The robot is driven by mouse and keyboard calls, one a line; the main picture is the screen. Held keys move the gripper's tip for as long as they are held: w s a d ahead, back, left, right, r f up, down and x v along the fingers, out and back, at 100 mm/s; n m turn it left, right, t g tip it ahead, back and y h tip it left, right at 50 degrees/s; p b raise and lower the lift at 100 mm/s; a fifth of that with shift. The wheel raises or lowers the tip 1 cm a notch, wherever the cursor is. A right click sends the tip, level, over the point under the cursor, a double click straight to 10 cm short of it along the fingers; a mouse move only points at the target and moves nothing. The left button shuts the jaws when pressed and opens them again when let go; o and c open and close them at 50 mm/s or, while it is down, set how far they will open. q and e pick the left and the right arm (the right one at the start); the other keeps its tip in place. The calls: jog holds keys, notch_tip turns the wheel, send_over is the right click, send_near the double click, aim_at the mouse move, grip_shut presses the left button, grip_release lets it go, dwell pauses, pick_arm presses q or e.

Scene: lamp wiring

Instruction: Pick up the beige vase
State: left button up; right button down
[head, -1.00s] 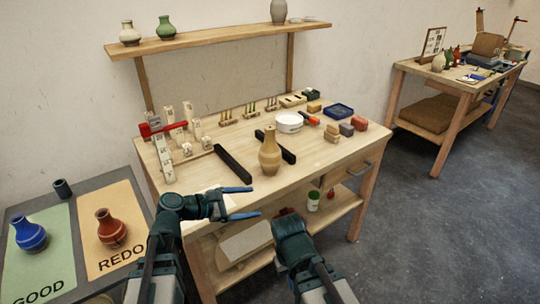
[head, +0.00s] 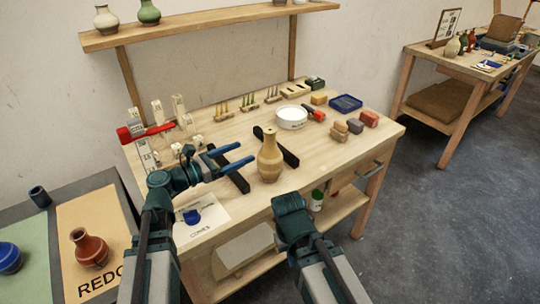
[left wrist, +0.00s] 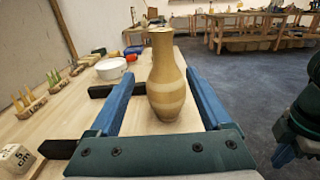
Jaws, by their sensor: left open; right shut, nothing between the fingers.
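The beige vase (head: 270,158) stands upright near the front of the workbench, with lighter bands around its body. In the left wrist view the vase (left wrist: 166,85) stands ahead of my left gripper, between the lines of its two fingers. My left gripper (head: 236,158) is open, to the left of the vase in the head view; its blue fingers also show in the left wrist view (left wrist: 160,98).
Two black bars (head: 232,172) lie on the bench beside the vase. A white round dish (head: 292,117), blocks (head: 369,119) and a blue tray (head: 346,103) lie behind and right. A red vase (head: 89,247) stands on the orange REDO mat at left.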

aim_at(262, 150)
pick_arm(q)
jog(key=x, duration=0.8)
jog(key=shift+d, duration=0.1)
jog(key=shift+f+x, duration=0.15)
jog(key=shift+x, duration=1.25)
jog(key=shift+f+x, duration=0.1)
jog(key=shift+x, duration=1.3)
jog(key=shift+s+d, duration=0.1)
jog(key=shift+s, duration=0.1)
grip_shut()
